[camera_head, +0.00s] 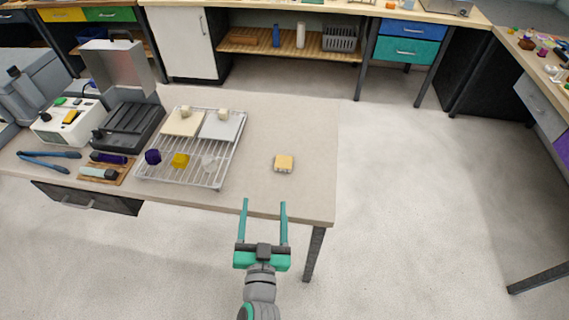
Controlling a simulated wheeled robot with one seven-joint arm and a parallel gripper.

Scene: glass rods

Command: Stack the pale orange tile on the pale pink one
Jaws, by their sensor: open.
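A small pale orange square tile (284,162) lies on the bare right part of the table. A paler edge shows along its near side; I cannot tell whether that is its own side or another thin piece under it. I cannot make out a separate pale pink tile. My gripper (264,203) has two teal fingers spread wide with nothing between them. It is in front of the table's near edge, apart from the tile, to its lower left in the picture.
A wire rack (216,183) holds a cream plate (181,124), a pale grey plate (222,127), a purple piece (153,157), a yellow block (180,160) and a clear piece (208,163). A dark open-lidded device (128,125) stands farther left. The table (300,125) around the tile is clear.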

